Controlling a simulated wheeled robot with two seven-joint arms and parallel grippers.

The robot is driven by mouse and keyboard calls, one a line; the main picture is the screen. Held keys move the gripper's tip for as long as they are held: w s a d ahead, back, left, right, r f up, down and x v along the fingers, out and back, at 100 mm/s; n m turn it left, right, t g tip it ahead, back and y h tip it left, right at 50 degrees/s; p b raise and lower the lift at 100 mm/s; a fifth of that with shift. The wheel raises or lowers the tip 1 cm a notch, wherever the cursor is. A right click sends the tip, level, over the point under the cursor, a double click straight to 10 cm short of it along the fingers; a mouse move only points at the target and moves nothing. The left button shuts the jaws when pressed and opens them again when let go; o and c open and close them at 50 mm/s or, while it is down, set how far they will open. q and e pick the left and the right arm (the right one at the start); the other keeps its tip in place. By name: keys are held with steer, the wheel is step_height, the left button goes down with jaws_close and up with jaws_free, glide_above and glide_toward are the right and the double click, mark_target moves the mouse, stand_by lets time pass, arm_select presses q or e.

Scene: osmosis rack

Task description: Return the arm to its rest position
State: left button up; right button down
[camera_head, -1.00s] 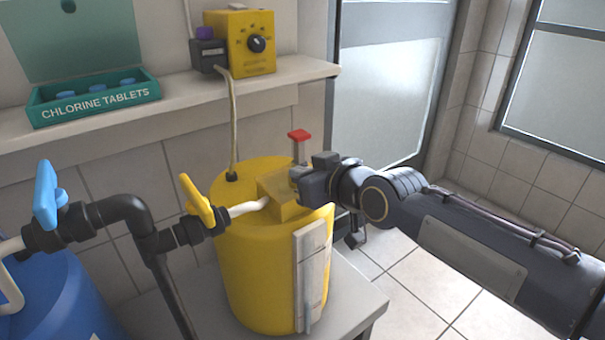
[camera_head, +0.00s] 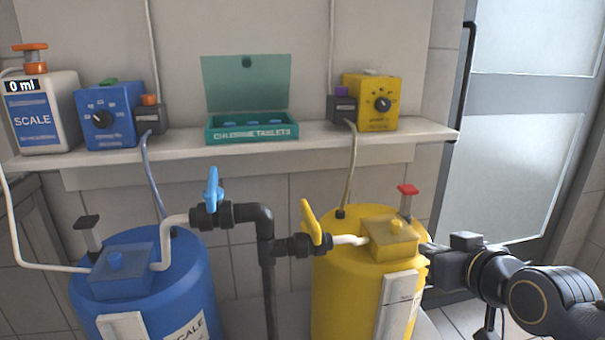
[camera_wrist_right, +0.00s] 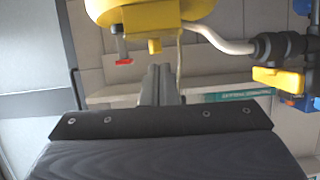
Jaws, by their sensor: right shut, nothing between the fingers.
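My right arm comes in from the right in the head view. Its gripper (camera_head: 432,264) is beside the right side of the yellow tank (camera_head: 345,290), near the yellow box lid (camera_head: 392,238) on top. Whether it touches the tank cannot be told here. In the right wrist view the gripper fingers (camera_wrist_right: 161,78) are together with nothing between them. The yellow tank (camera_wrist_right: 115,10) appears upside down there, beyond the fingertips. A red-topped plunger (camera_head: 407,196) stands up behind the lid. My left gripper is not in view.
A blue tank (camera_head: 190,290) stands at left, joined by black piping (camera_head: 266,250) with a blue valve (camera_head: 213,188) and yellow valve (camera_head: 310,220). The shelf (camera_head: 320,142) holds a chlorine tablets box (camera_head: 250,126), yellow pump (camera_head: 370,103) and blue pump (camera_head: 108,115). Open floor lies right.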

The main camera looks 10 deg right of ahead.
steer(key=s+a+f+m+g+y, duration=0.1)
steer(key=s+a+f+g, duration=0.25)
steer(key=s+f, duration=0.55)
steer(key=s+a+f+m+g+y, duration=0.1)
steer(key=s+a+f+g, duration=0.25)
steer(key=s+f, duration=0.6)
step_height(320, 180, up, 32)
steer(key=g+p, duration=0.1)
steer(key=p, duration=3)
steer(key=shift+s+r+p, duration=0.15)
steer(key=shift+r+p, duration=0.05)
steer(key=shift+p, duration=0.2)
